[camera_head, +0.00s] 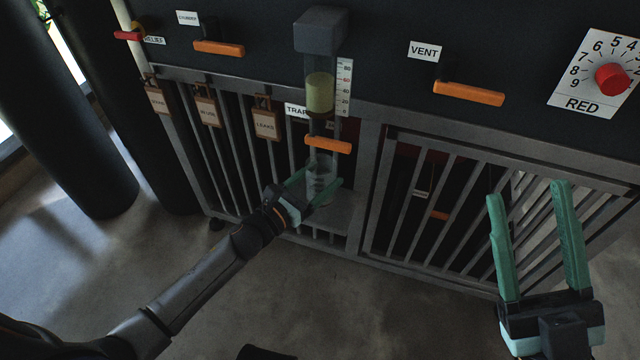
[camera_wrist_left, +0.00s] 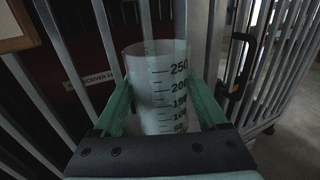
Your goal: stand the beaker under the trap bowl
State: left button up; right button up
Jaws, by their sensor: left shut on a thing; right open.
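The beaker (camera_head: 319,180) is clear with graduation marks. In the left wrist view the beaker (camera_wrist_left: 160,85) stands upright between the green fingers. My left gripper (camera_head: 316,190) is shut on it, below the trap bowl. The trap bowl (camera_head: 320,94) is a clear vertical tube with yellowish liquid, beside a white scale. An orange handle (camera_head: 328,145) sits under the bowl, just above the beaker. A small grey shelf (camera_head: 340,212) is under the beaker; I cannot tell whether they touch. My right gripper (camera_head: 531,245) is open and empty at the lower right.
Orange handles (camera_head: 468,93) project from the dark panel, with a red knob (camera_head: 612,79) at the upper right. Brown-framed tags (camera_head: 266,124) hang on the left bars. The floor in front is clear.

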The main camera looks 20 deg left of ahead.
pick_arm(q)
jog(key=shift+f, duration=0.35)
jog(key=shift+r, duration=0.1)
pick_arm(e)
jog(key=shift+a+f, duration=0.1)
jog(key=shift+f, duration=0.15)
pick_arm(q)
jog(key=shift+f, duration=0.2)
jog(key=o, duration=1.4)
jog(key=shift+r, duration=0.2)
